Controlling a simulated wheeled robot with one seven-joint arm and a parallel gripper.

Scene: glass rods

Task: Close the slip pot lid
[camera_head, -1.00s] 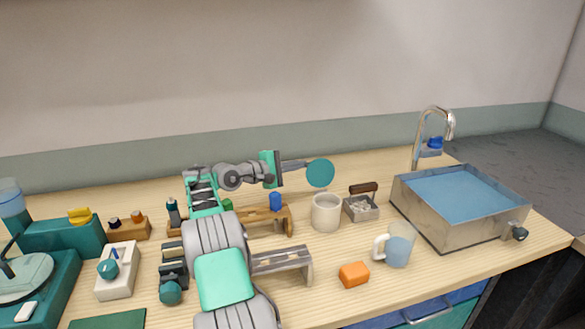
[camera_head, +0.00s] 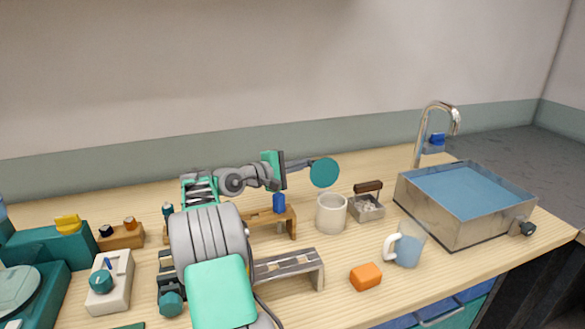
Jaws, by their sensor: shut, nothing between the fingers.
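The slip pot (camera_head: 331,215) is a pale round pot in the middle of the counter, with its mouth showing open. Its lid appears to be the round teal disc (camera_head: 325,173), which stands up on edge above and behind the pot's mouth. My gripper (camera_head: 308,163) reaches in from the left with its fingers pointing right. Its fingers are shut and empty. The fingertips end at the left edge of the disc and are partly hidden behind it; I cannot tell whether they touch it.
A wooden-handled caddy (camera_head: 366,205) stands right of the pot. A glass mug (camera_head: 407,247) and an orange block (camera_head: 366,277) are in front. A wooden rack with a blue item (camera_head: 279,203) is left of the pot.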

